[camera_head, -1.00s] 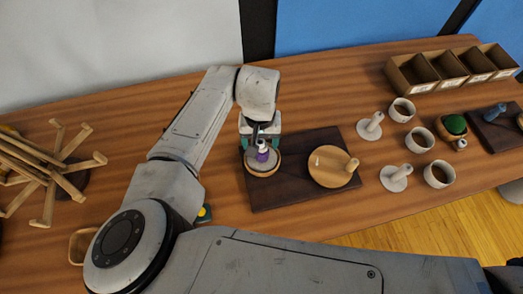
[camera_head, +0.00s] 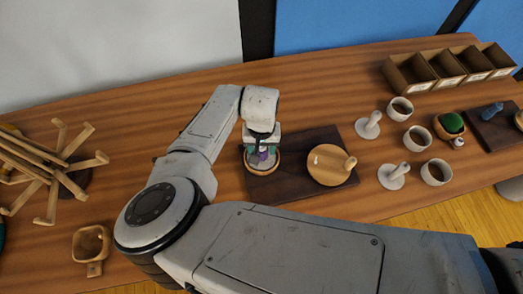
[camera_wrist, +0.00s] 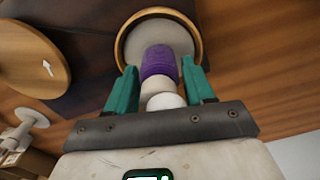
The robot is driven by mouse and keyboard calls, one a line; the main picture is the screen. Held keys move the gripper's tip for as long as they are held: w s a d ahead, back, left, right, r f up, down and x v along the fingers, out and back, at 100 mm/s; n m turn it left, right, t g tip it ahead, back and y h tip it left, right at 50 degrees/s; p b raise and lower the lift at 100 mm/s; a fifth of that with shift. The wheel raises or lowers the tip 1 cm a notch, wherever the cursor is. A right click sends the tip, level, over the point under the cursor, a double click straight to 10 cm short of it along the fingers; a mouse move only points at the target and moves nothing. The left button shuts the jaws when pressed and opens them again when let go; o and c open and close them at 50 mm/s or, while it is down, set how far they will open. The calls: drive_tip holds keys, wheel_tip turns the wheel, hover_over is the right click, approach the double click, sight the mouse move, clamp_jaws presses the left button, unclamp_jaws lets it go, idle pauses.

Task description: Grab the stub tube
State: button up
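The short tube (camera_head: 263,154) has a purple band and pale rounded parts. It stands on a round pale dish with a wooden rim (camera_head: 264,174) on a dark board (camera_head: 295,187). In the wrist view the tube (camera_wrist: 158,62) is between the two teal fingers of my gripper (camera_wrist: 160,70). A small gap shows on each side of it, so the fingers look open around it. In the head view my gripper (camera_head: 262,148) points down over the dish and hides part of the tube.
A round wooden disc with a peg (camera_head: 325,170) lies right of the dish. White peg stands (camera_head: 369,126) and several cups (camera_head: 418,138) stand farther right, before a divided box (camera_head: 447,69). A wooden rack (camera_head: 55,168) and a small wooden scoop (camera_head: 91,243) are at left.

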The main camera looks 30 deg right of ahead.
drive_tip(key=c, duration=0.7)
drive_tip(key=shift+c, duration=0.2)
